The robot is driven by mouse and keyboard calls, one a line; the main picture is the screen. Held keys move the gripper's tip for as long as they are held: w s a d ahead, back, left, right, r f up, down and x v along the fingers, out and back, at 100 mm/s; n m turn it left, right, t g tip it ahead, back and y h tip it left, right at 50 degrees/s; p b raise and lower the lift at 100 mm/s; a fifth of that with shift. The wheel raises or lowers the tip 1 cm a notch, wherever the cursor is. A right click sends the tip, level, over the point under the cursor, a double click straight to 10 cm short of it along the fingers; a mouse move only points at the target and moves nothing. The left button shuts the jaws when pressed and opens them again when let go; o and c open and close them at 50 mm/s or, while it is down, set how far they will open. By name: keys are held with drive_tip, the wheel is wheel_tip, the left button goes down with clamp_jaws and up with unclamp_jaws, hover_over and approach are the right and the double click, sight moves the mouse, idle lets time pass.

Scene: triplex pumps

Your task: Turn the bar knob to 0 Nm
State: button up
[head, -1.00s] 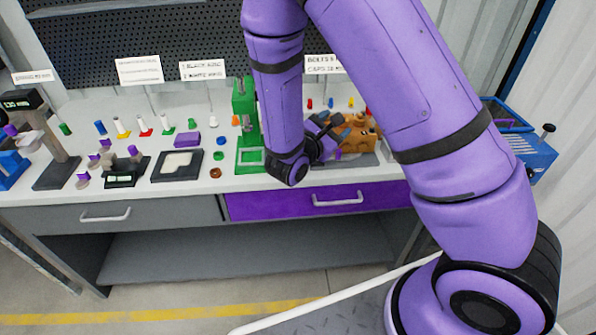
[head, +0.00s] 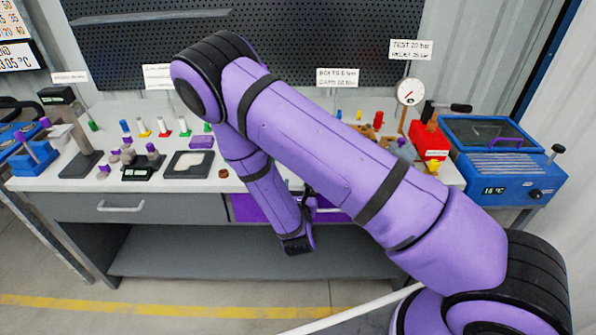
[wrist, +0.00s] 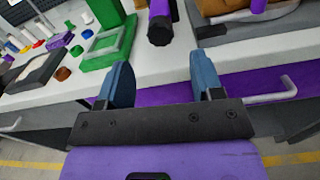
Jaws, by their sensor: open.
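A purple bar with a black ribbed knob-like end (wrist: 160,30) shows at the top of the wrist view. It lies on the bench, its black end toward the front edge. I take it for the bar knob, but no Nm scale is readable. My gripper (wrist: 160,62) is open and empty, its two blue fingers apart. The black end appears between and beyond the fingertips, not touching them. In the head view my arm hides the bar, and my gripper (head: 308,198) is small and partly hidden near the purple drawer.
A green frame (wrist: 108,45) stands left of the bar and an orange-brown part on a grey base (wrist: 250,25) right of it. The purple drawer's handle (wrist: 275,92) sticks out below. A blue bath (head: 500,165) and gauge (head: 410,92) stand at the right.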

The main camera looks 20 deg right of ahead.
drive_tip(key=x, duration=0.7)
drive_tip(key=shift+w+d, duration=0.1)
drive_tip(key=shift+w, duration=0.2)
drive_tip(key=c, duration=0.9)
